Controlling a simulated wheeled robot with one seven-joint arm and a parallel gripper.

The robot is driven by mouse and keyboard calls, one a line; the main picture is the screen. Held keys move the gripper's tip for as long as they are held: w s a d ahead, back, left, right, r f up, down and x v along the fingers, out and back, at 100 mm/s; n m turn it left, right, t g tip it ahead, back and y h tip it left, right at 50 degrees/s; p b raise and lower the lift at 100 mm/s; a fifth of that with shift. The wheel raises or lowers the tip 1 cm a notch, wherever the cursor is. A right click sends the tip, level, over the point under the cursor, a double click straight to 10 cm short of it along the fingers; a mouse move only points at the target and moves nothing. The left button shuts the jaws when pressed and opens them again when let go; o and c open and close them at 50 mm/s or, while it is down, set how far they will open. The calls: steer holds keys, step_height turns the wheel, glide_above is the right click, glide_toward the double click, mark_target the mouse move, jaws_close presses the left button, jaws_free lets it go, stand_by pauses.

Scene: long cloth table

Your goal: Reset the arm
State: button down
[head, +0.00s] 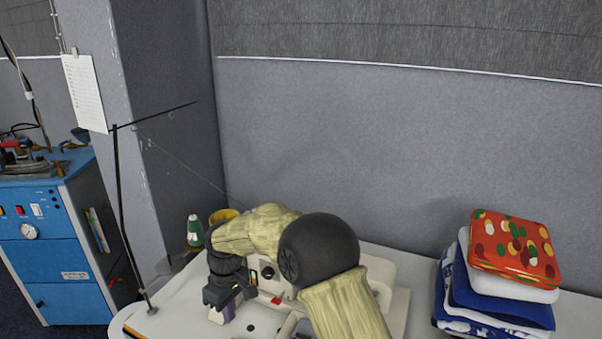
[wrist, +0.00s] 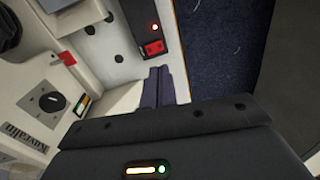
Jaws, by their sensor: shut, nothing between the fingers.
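My arm, in a wrinkled pale-yellow cover with a large black round joint, reaches over the white table in the head view. My gripper (head: 221,314) points down at the table's left part, beside a white machine. In the wrist view the two dark fingers of my gripper (wrist: 158,84) lie side by side, shut with nothing between them. They are over or near the pale surface by a red switch (wrist: 154,48); whether they touch it I cannot tell. My arm hides much of the machine in the head view.
A stack of folded cloths (head: 497,285) with a red patterned one (head: 514,247) on top is at the right. A green cone (head: 194,231) and a thin black stand (head: 125,210) are at the left. A blue cabinet (head: 50,262) stands beyond; a grey wall is behind.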

steer(key=d+r+m+t, duration=0.1)
steer(key=d+r+m, duration=0.25)
steer(key=d, duration=0.85)
steer(key=s+d+m+t, duration=0.1)
steer(key=s+d+m, duration=0.2)
steer(key=d, duration=0.5)
steer(key=s+d+m, duration=0.3)
steer(key=s+d, duration=0.3)
steer(key=d, duration=0.2)
steer(key=s+d+r+m+t, duration=0.1)
steer(key=s+d+m, duration=0.2)
steer(key=s+d, duration=0.2)
steer(key=d, duration=0.3)
steer(key=shift+m+t+h, duration=0.3)
steer(key=shift+m, duration=0.05)
